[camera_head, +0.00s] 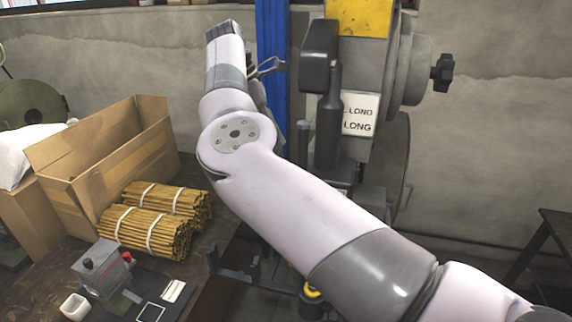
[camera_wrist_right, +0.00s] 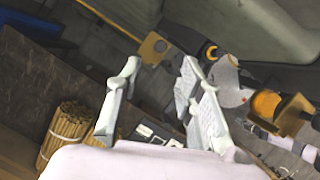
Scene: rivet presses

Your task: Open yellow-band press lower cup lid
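The press with a yellow band (camera_head: 358,16) stands at the top centre of the head view, with a white label reading "LONG" (camera_head: 359,114) on its front. My right arm crosses in front of it and hides much of its lower part. My right gripper (camera_head: 268,68) shows only partly behind the wrist, left of the press by the blue post. In the right wrist view the gripper (camera_wrist_right: 160,75) is open, with nothing between its fingers. I cannot tell which part is the lower cup lid. My left gripper is out of view.
An open cardboard box (camera_head: 110,160), bundles of brown sticks (camera_head: 150,232) and a small grey device (camera_head: 103,270) occupy the dark bench at left. A blue post (camera_head: 272,50) rises behind the arm. A dark table (camera_head: 555,228) stands at far right.

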